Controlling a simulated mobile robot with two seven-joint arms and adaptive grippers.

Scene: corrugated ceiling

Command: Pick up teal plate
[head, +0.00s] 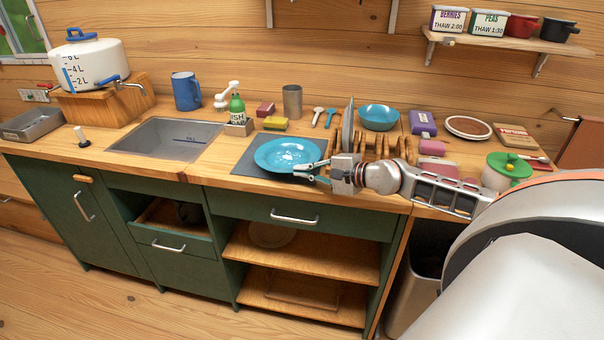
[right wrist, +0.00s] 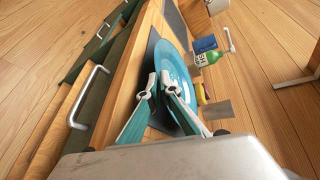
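The teal plate (head: 283,152) lies flat on a dark grey mat (head: 247,160) on the counter, just right of the sink. It also shows in the right wrist view (right wrist: 170,58). My right gripper (head: 300,171) is at the plate's near right rim. In the right wrist view its two fingertips (right wrist: 156,87) are close together with a narrow gap, right by the rim. I cannot tell whether the rim is gripped between them. My left gripper is not in view.
A wooden rack (head: 403,150) with an upright plate stands right of the plate. A yellow sponge (head: 275,123) and a green soap bottle (head: 237,109) are behind it. A teal bowl (head: 379,117) is at the back. The sink (head: 165,140) lies left.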

